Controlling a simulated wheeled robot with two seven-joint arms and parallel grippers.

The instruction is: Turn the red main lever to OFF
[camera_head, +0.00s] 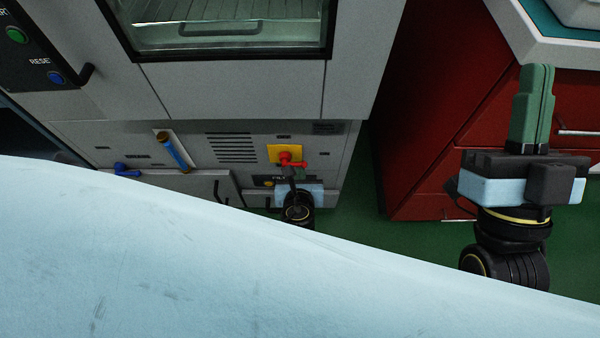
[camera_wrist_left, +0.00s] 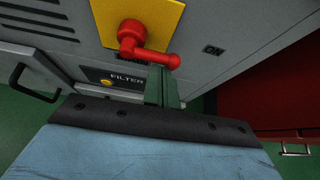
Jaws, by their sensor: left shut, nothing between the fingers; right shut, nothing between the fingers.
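The red main lever (camera_head: 287,157) sits on a yellow plate (camera_head: 273,151) low on the grey cabinet front. In the left wrist view the lever (camera_wrist_left: 133,36) has its handle pointing right and slightly down, roughly toward the ON label (camera_wrist_left: 213,50). My left gripper (camera_head: 289,174) is shut and empty, just below the lever. In the left wrist view its green fingers (camera_wrist_left: 162,78) end right under the handle's outer part; I cannot tell whether they touch it. No OFF label is readable. My right gripper (camera_head: 537,70) is shut and empty, well to the right, before the red cabinet.
A blue-and-orange handle (camera_head: 174,152) and a blue valve lever (camera_head: 126,171) are on the cabinet left of the lever. A FILTER label with a yellow button (camera_wrist_left: 106,82) is below the plate. A red cabinet (camera_head: 423,130) stands to the right, with green floor between.

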